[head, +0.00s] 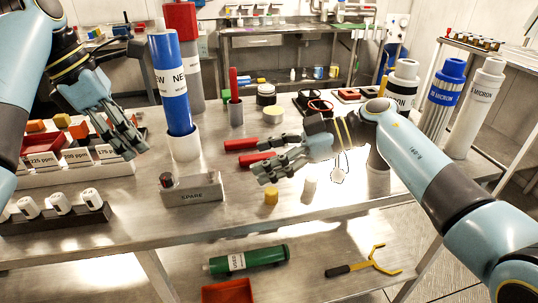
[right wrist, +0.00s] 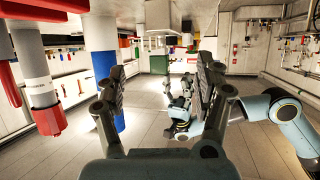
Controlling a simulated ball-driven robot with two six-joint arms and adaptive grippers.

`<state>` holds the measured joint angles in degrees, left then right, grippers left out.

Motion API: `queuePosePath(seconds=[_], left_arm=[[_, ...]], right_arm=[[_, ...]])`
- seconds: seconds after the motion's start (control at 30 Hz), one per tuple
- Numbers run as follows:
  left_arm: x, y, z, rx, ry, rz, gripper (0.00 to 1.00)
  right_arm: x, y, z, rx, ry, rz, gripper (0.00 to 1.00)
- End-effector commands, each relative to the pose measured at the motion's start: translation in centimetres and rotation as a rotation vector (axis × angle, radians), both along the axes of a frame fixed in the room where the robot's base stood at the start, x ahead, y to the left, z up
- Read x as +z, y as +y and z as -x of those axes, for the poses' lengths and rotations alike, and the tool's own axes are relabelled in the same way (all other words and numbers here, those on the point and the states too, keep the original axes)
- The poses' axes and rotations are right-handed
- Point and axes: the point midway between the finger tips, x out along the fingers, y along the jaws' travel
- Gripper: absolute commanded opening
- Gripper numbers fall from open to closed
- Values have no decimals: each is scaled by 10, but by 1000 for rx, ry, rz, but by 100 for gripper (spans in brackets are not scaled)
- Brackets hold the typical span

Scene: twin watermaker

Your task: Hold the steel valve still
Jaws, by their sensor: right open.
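I cannot pick out the steel valve with certainty in either view. Two red handles (head: 240,145) lie on the steel bench just left of my right gripper (head: 262,172); what they join to is partly hidden. My right gripper is open and empty, low over the bench; its two fingers stand wide apart in the right wrist view (right wrist: 158,85). My left gripper (head: 128,143) hangs over the left of the bench, beside the blue cartridge (head: 172,85) marked NEW. Nothing shows in it, but its finger gap is unclear.
White and blue micron cartridges (head: 445,85) stand at right. Labelled bins (head: 75,158) are at left. A green cylinder (head: 248,259) lies below.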

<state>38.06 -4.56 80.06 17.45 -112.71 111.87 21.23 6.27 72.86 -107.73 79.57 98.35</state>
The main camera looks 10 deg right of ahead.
Motion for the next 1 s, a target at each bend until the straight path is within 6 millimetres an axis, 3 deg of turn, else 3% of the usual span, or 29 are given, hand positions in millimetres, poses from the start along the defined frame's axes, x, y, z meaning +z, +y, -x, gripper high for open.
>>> queuePosePath(seconds=[0.53, 0.7, 1.0], left_arm=[[0, 0, 0, 0, 0, 0, 38], [0, 0, 0, 0, 0, 0, 38], [0, 0, 0, 0, 0, 0, 38]], right_arm=[[-34, 80, -21, -1, 3, -1, 70], [-39, 91, -24, 0, 1, 1, 70], [-40, 93, -24, -1, 1, 1, 70]])
